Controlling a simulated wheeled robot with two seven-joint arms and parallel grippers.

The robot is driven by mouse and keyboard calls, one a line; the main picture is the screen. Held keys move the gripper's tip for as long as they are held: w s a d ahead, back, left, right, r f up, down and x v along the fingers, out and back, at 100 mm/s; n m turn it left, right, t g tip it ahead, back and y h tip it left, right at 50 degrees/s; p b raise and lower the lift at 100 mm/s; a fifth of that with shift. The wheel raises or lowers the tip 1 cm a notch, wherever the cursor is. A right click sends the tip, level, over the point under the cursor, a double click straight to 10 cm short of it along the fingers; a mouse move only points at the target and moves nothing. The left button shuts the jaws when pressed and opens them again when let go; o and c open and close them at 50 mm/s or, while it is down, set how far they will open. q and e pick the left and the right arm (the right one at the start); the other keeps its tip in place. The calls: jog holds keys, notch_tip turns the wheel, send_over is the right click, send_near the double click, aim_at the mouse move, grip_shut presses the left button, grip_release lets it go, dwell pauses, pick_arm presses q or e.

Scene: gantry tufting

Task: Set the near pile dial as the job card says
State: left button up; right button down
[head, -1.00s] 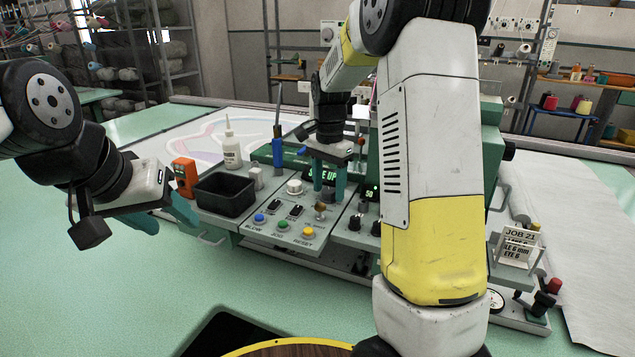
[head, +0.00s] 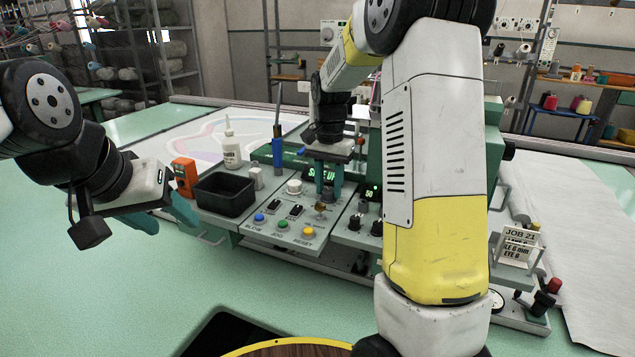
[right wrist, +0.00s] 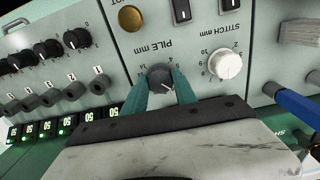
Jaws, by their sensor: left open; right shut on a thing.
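The near pile dial, a dark grey knob (right wrist: 160,76) with a pale pointer line, sits on the grey panel under the printing "PILE mm" in the right wrist view. My right gripper (head: 328,194) has its teal fingers (right wrist: 161,88) closed on the knob's two sides. In the head view those fingers hide the knob. The job card (head: 519,243) stands at the right and reads "JOB 21", with a partly hidden line ending "LE 6 mm" and "EYE 6" below. My left gripper (head: 172,220) is open and empty at the left, in front of the panel.
A white stitch dial (right wrist: 226,65) sits close beside the pile dial. Rows of black knobs (right wrist: 46,49) lie further left in the right wrist view. A black bin (head: 225,195), glue bottle (head: 231,152) and orange device (head: 185,176) stand at the panel's left. The front-left green table is clear.

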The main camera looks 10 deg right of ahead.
aim_at(329, 190)
jog(key=n, duration=0.3)
jog(key=shift+n, duration=2.1)
jog(key=c, duration=1)
grip_release()
jog(key=shift+r, duration=0.1)
notch_tip(329, 190, up, 8)
jog(key=shift+f, duration=0.15)
